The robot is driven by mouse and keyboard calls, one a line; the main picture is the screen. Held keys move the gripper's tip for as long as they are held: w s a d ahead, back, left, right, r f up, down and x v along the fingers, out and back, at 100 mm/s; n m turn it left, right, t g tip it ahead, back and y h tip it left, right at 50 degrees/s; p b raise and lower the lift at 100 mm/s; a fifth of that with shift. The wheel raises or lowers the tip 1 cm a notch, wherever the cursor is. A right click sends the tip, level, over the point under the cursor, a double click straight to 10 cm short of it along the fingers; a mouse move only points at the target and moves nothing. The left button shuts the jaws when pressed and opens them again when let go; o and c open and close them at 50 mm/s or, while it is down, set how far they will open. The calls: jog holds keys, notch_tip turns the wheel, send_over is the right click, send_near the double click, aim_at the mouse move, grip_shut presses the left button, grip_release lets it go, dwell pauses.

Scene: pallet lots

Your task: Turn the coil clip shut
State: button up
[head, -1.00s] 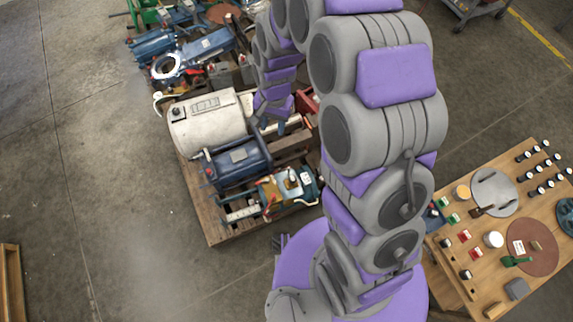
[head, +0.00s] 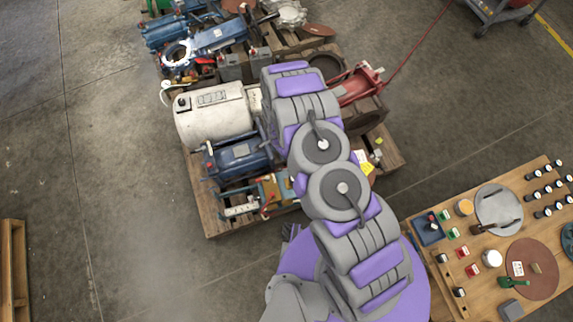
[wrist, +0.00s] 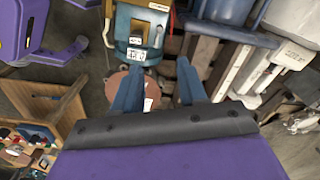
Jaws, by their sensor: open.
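My gripper (wrist: 158,72) is open in the wrist view, its two blue fingers apart with nothing between their tips. In the head view my arm hides it. A teal machine with a tan plate and white labels (wrist: 140,28) is just beyond the fingertips in the wrist view. A small teal and tan machine (head: 272,189) sits at the front edge of the pallet in the head view; it may be the same one. I cannot make out the coil clip for certain in either view, nor whether it is open or shut.
The wooden pallet (head: 215,222) carries a cream tank (head: 214,115), a blue motor (head: 238,158) and a red machine (head: 358,84). A wooden table (head: 478,258) with small parts stands at the right. A reddish-brown round piece (wrist: 119,82) shows below the teal machine.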

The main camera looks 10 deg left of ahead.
aim_at(281, 169)
notch_tip(281, 169, down, 19)
jog(key=b, duration=0.6)
jog(key=shift+r+b, duration=0.1)
jog(key=shift+b, duration=0.3)
grip_shut()
